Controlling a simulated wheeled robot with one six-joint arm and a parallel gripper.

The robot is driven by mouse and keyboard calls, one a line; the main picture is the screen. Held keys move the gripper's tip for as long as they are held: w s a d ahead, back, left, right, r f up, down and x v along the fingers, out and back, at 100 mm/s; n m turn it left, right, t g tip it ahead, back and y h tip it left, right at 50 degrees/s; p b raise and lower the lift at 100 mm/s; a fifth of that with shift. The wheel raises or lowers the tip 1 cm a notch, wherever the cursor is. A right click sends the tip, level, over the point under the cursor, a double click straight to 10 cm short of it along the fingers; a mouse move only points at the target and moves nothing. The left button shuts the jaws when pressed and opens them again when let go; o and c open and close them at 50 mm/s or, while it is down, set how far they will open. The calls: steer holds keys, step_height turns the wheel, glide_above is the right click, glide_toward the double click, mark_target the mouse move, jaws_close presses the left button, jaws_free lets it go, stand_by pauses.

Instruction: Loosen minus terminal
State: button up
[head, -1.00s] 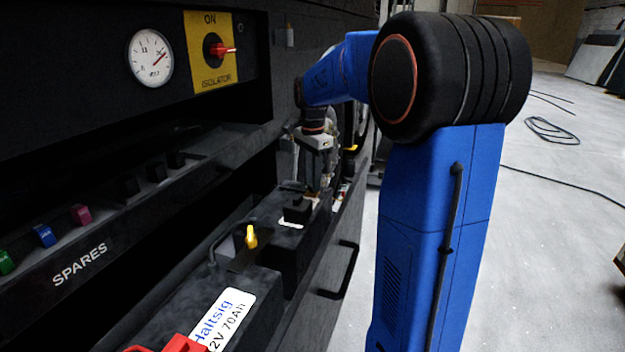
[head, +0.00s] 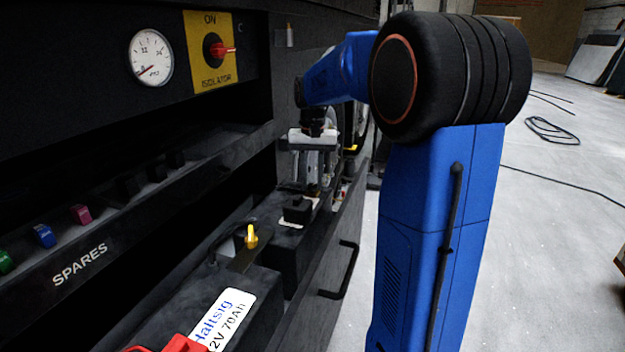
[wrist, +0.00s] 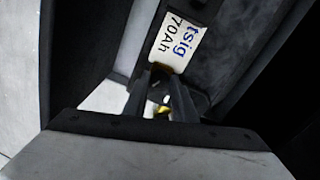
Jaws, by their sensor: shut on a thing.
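My gripper (head: 313,188) points down over the far battery (head: 284,243), deep in the tray. In the wrist view its fingers (wrist: 161,108) are shut on a small yellow terminal nut (wrist: 162,110), mostly hidden between them. The white battery label (wrist: 177,42) lies just beyond the fingers there. In the head view the held nut is too small and covered to make out. Another yellow nut (head: 251,237) stands upright on a black clamp at the near battery (head: 259,300). I cannot read a minus mark at either nut.
A red cover (head: 175,345) sits on the near battery. A black terminal block (head: 297,210) is close to the gripper. The spares shelf (head: 110,235) holds several coloured pieces. The isolator (head: 213,51) has a red handle pointing right. Open floor lies right.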

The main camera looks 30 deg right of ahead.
mark_target(313, 184)
steer(key=n, duration=0.5)
steer(key=shift+n, duration=0.3)
stand_by(0.4)
steer(key=o, duration=1)
steer(key=shift+o, duration=0.2)
step_height(313, 184, up, 17)
steer(key=shift+r, duration=0.2)
